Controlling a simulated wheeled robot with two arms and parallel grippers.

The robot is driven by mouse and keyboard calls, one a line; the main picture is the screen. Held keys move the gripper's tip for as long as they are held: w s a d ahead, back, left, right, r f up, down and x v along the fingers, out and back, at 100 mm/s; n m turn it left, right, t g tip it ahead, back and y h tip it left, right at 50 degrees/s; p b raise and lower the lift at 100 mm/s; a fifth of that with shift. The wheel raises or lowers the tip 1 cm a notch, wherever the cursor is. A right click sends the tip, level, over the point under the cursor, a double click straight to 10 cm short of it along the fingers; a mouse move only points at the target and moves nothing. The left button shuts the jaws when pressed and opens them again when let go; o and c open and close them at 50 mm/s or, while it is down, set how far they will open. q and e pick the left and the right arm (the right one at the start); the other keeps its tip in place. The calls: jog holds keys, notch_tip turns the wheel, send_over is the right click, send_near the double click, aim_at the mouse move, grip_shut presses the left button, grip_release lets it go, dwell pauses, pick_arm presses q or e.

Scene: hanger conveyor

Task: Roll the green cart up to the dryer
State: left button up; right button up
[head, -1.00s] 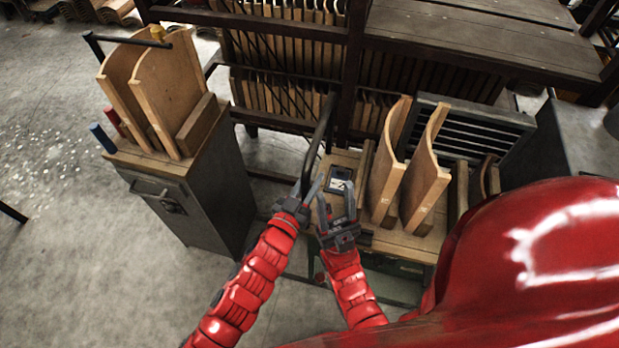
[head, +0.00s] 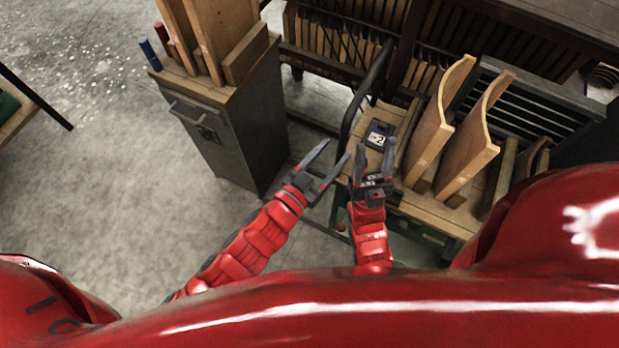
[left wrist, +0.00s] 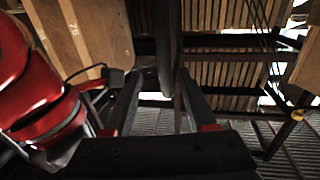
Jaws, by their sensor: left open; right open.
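The green cart (head: 432,205) stands at the centre right of the head view, with a wooden top and a little green body showing below. Its dark curved handle bar (head: 366,95) rises at its left end, beside a small display (head: 379,135). Two curved wooden panels (head: 447,135) stand upright on it. My left gripper (head: 336,150) is open and empty, just below the handle; in the left wrist view the bar (left wrist: 165,45) shows beyond and between the fingers. My right gripper (head: 375,146) is open and empty over the cart's near left edge. I cannot tell which thing is the dryer.
A grey metal cabinet (head: 228,135) with wooden panels and coloured pegs stands left of the cart. A dark rack (head: 330,62) of wooden slats stands behind. A grey louvred unit (head: 530,105) is behind the cart at right. The concrete floor at left is mostly clear.

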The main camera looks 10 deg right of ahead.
pick_arm(q)
jog(key=v, duration=0.8)
jog(key=shift+p, duration=0.3)
jog(key=shift+s, duration=0.15)
